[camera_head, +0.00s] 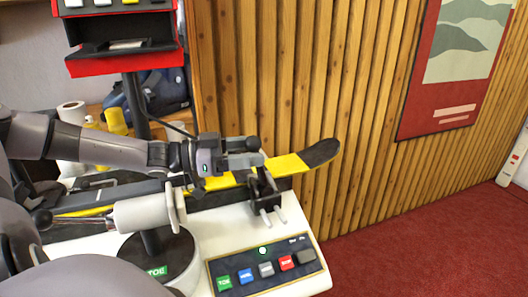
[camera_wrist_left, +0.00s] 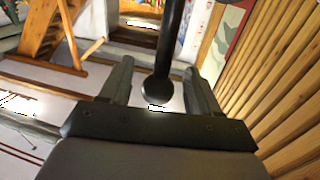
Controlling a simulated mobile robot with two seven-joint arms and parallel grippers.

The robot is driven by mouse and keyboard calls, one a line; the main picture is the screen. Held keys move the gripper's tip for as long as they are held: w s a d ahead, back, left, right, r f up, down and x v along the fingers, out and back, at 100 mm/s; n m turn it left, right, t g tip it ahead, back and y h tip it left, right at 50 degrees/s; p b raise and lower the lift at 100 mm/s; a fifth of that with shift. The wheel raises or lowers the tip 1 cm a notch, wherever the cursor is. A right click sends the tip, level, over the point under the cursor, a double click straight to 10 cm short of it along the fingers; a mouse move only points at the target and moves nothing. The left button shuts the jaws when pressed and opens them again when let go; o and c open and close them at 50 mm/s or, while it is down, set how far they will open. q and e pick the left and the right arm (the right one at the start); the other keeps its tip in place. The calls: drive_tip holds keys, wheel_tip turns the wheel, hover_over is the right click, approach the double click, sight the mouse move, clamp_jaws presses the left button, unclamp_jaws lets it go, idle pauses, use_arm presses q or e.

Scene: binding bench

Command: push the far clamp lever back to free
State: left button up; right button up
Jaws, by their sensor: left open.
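The far clamp (camera_head: 264,188) is a dark block with pale pegs beside the yellow and black ski (camera_head: 287,164) on the bench. Its lever ends in a black knob (camera_head: 252,143). My left gripper (camera_head: 246,157) is at the lever with its fingers open. In the left wrist view, the dark lever (camera_wrist_left: 167,45) comes down from the top, and its round knob lies between the two open fingers (camera_wrist_left: 158,92). My right gripper is not in view.
A panel (camera_head: 262,268) with coloured buttons lies at the bench's front right. A white cylinder (camera_head: 145,212) on a dark round base stands at the front left. A red-framed stand (camera_head: 125,65) rises behind. A slatted wooden wall (camera_head: 300,90) is close behind the ski.

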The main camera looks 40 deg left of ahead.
use_arm(q)
drive_tip(key=shift+b+x, duration=0.55)
drive_tip(key=shift+x, duration=1.15)
clamp_jaws()
